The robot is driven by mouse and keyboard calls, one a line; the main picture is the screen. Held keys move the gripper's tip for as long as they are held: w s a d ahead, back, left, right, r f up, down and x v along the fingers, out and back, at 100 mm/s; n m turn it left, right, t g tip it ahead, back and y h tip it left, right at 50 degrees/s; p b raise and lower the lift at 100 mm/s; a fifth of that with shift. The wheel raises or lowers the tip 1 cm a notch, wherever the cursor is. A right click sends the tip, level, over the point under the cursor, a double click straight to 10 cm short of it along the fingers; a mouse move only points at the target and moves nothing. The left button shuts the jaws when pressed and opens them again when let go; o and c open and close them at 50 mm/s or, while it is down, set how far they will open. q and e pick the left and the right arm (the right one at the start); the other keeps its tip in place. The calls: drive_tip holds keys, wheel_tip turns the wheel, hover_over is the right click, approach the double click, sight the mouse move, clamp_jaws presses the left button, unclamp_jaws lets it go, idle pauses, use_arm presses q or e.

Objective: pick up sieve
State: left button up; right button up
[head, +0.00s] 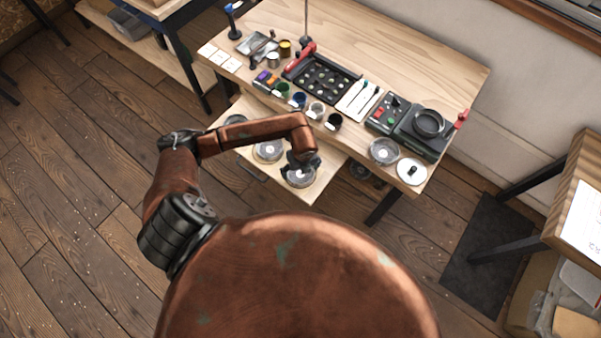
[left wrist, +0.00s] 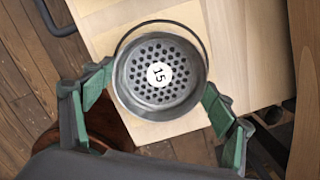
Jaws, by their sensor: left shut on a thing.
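A round metal sieve (left wrist: 150,97) with a perforated bottom and a white label reading 15 fills the middle of the left wrist view. My left gripper (left wrist: 160,88) is shut on it, with green finger pads on both sides of the rim. In the head view the same sieve (head: 299,180) shows below my left gripper (head: 301,163), at the right end of the pull-out board (head: 265,182). I cannot tell whether it touches the board. Another sieve (head: 268,151) lies to its left, and one more (head: 235,120) is partly behind my arm. My right gripper is not in view.
The wooden table (head: 425,68) above the board holds a black tray (head: 321,78), several cups, a scale (head: 426,130), a dish-like round piece (head: 384,151) and a white disc (head: 411,171). A dark mat (head: 487,255) and another table (head: 582,215) stand right. Floor at left is clear.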

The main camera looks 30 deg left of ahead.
use_arm(q)
drive_tip(key=c, duration=0.6)
